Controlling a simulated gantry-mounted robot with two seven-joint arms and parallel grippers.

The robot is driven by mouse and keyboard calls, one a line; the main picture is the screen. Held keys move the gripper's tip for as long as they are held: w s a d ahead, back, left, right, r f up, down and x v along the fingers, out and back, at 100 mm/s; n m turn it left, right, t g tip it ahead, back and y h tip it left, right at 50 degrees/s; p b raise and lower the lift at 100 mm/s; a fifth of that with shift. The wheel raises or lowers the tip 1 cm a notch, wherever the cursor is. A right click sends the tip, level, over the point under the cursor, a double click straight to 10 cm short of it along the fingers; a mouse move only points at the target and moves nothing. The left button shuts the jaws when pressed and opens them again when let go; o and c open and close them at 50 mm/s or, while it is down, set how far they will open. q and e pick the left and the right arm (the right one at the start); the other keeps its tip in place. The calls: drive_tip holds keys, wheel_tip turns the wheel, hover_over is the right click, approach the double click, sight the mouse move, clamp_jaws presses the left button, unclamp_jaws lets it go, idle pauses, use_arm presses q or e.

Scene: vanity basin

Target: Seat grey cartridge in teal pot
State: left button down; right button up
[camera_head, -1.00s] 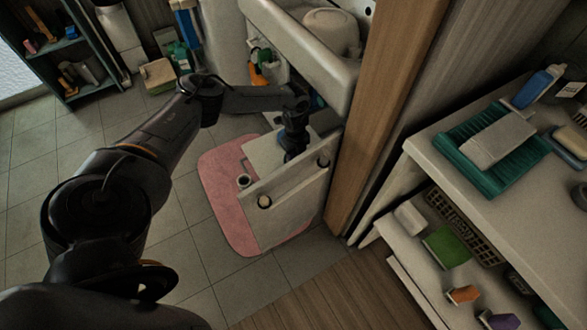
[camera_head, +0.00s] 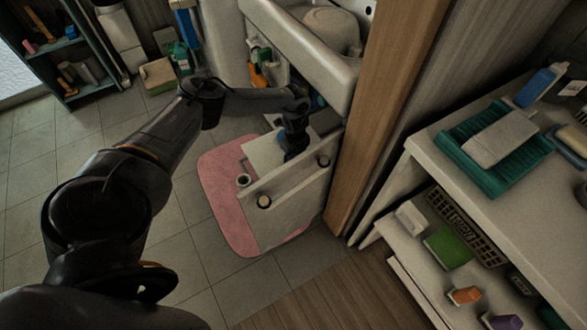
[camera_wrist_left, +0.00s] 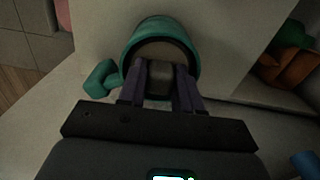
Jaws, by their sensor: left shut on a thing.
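The teal pot (camera_wrist_left: 160,24) shows in the left wrist view with its open mouth toward the camera and a handle at its left side. My left gripper (camera_wrist_left: 160,84) is shut on a grey block, the grey cartridge (camera_wrist_left: 159,82), at the near part of the pot's mouth. The cartridge's end overlaps the mouth; I cannot tell how deep it sits. In the head view my left gripper (camera_head: 293,153) points down at the pale pull-out unit under the basin, and its wrist hides the pot and cartridge. My right gripper is not in view.
The pull-out's upright front panel (camera_head: 290,205) stands close to the gripper. The basin (camera_head: 320,65) overhangs behind, and a wooden post (camera_head: 380,110) rises to the right. Bottles (camera_head: 262,68) stand behind the arm. A pink mat (camera_head: 225,205) lies on the floor.

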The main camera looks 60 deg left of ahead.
sight(295, 155)
use_arm(q)
drive_tip(key=shift+f+b, duration=1.25)
drive_tip(key=shift+f, duration=0.6)
idle(1.2)
drive_tip(key=c, duration=0.7)
unclamp_jaws()
drive_tip(key=shift+c, duration=1.1)
wheel_tip(295, 155, up, 9)
drive_tip(key=p, duration=0.4)
drive_tip(key=shift+r+p, duration=0.15)
drive_tip(key=shift+p, duration=0.15)
drive_tip(key=shift+r, duration=0.75)
